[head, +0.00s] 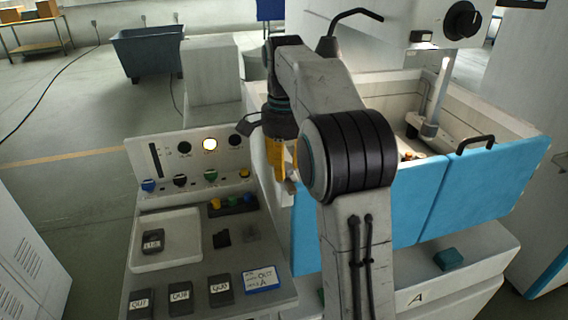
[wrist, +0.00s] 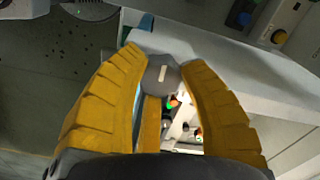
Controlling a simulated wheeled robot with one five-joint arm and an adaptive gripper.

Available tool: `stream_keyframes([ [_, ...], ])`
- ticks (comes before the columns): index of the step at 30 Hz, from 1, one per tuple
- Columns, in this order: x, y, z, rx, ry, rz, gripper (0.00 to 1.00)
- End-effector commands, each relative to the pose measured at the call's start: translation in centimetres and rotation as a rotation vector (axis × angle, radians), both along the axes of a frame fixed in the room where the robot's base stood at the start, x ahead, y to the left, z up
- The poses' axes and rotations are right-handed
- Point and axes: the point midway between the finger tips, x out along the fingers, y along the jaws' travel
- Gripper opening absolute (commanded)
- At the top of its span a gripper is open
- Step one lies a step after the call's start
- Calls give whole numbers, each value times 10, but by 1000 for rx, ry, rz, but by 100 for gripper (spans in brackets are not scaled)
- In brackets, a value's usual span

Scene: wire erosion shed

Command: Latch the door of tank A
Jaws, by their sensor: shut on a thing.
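Tank A has white walls (head: 500,110) and a blue front (head: 485,190) with a black handle (head: 476,143) on its right part. A letter A (head: 417,298) is on the white base below. My gripper (head: 284,165) points down at the left end of the tank, with its yellow fingers partly behind my arm. In the wrist view, the yellow fingers (wrist: 165,75) are closed around a grey rounded knob (wrist: 163,72) with a pale mark. A grey piece also shows below the fingers in the head view (head: 291,187). My arm hides part of the blue front, and I cannot see how the door edges meet.
A control panel (head: 205,145) with a lit lamp and coloured knobs stands left of my gripper. Below it are a white tray (head: 170,258), several dark labelled blocks (head: 180,303) and a blue-edged card (head: 262,280). A teal block (head: 448,259) lies on the tank's front ledge.

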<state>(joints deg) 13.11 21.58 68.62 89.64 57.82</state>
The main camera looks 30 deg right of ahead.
Motion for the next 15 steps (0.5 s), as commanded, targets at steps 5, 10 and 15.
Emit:
stream_keyframes([
  [5, -1, 0, 1, 1, 7, 117, 6],
  [10, -1, 0, 1, 2, 8, 272, 6],
  [15, -1, 0, 0, 3, 9, 434, 6],
])
